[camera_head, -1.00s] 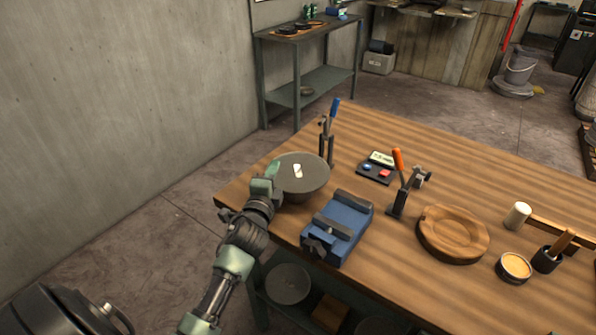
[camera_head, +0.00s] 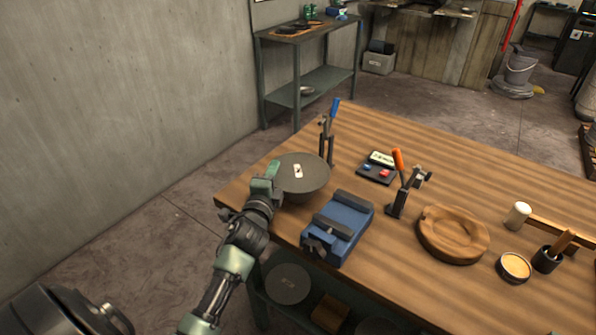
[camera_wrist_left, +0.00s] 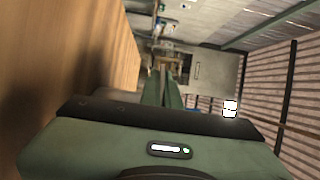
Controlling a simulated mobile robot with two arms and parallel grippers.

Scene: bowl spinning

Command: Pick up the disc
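A dark grey round disc (camera_head: 312,184) lies flat at the table's near left corner, on or as the top of a low round base. A small white piece (camera_head: 298,171) sits near its middle. My left gripper (camera_head: 272,172) is at the disc's left rim, its fingertips at or just over the edge. In the left wrist view my green fingers (camera_wrist_left: 162,88) look close together; I cannot make out the disc there or whether its rim is between them. My right gripper is not in view.
A blue vise (camera_head: 340,228) stands just right of the disc. A blue-handled clamp (camera_head: 328,140) stands behind it. Another grey disc (camera_head: 288,284) lies on the lower shelf.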

